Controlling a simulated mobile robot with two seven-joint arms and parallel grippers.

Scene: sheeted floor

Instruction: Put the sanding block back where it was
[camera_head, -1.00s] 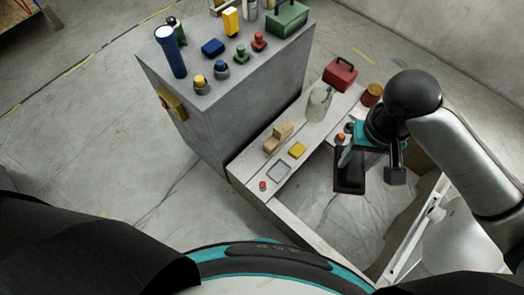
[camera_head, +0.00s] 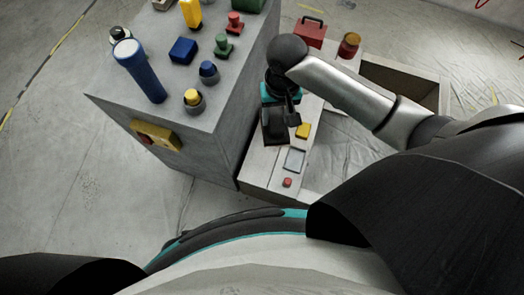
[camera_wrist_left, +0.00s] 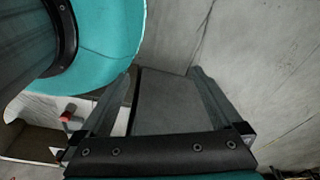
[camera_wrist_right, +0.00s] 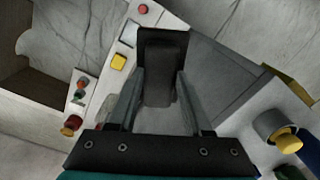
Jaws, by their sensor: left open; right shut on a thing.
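My right gripper (camera_head: 283,110) is shut on a dark block with a flat black base and a raised grip, which I take to be the sanding block (camera_head: 273,127). It is over the low pale bench beside the tall grey cabinet. In the right wrist view the block (camera_wrist_right: 163,38) sits between the fingers of the right gripper (camera_wrist_right: 160,78). I cannot tell whether its base touches the bench. My left gripper (camera_wrist_left: 165,73) is open, with nothing held between its fingers, and is outside the head view.
A yellow block (camera_head: 303,131), a grey-framed rectangle (camera_head: 295,159) and a red knob (camera_head: 287,183) are on the bench. A red toolbox (camera_head: 310,34) and a red-brown jar (camera_head: 349,45) stand farther back. The cabinet (camera_head: 200,137) carries a blue flashlight (camera_head: 138,69) and several buttons.

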